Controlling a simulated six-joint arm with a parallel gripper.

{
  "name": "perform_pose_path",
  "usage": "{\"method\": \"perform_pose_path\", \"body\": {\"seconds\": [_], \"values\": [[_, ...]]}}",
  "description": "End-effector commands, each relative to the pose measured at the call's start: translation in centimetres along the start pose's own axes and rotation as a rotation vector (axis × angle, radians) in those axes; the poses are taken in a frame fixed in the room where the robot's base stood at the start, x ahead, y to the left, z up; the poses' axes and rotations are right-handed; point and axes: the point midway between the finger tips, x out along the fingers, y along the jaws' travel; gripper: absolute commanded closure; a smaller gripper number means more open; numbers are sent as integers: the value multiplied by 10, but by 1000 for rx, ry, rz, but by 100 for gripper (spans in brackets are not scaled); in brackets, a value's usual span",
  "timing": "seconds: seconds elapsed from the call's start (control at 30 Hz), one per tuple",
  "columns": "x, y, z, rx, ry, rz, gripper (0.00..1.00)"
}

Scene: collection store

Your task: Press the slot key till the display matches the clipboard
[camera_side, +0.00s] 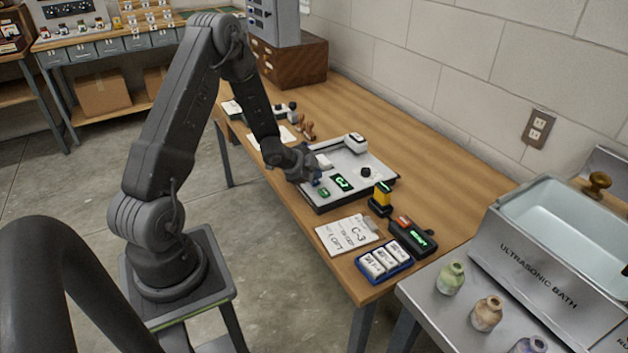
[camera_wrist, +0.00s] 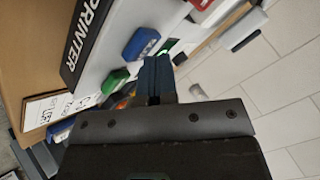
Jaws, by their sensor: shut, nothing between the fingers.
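The printer (camera_side: 375,178) is a pale flat-topped unit with a dark base on the wooden table. Its green-lit display (camera_side: 342,183) appears to read C-2, though the last character is small. The clipboard (camera_side: 347,235) lies in front of the printer and its sheet shows C-3. My gripper (camera_side: 317,180) is over the printer's near left part, fingers shut and empty. In the wrist view, the shut fingers (camera_wrist: 153,80) are beside a blue key (camera_wrist: 141,43) and a green key (camera_wrist: 115,80); contact cannot be told. Which one is the slot key is unclear.
A yellow-and-black item (camera_side: 381,198), a dark device with a green readout (camera_side: 415,238) and a blue tray of white labelled blocks (camera_side: 384,262) stand near the clipboard. An ultrasonic bath (camera_side: 540,265) and several jars are at right.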

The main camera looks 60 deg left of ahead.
Motion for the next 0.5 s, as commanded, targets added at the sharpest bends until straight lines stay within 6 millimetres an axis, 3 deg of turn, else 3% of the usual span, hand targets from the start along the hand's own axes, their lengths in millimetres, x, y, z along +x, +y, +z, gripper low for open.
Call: {"method": "perform_pose_path", "body": {"seconds": [0.5], "values": [[-10,-6,-7,-1,-1,1,100]]}}
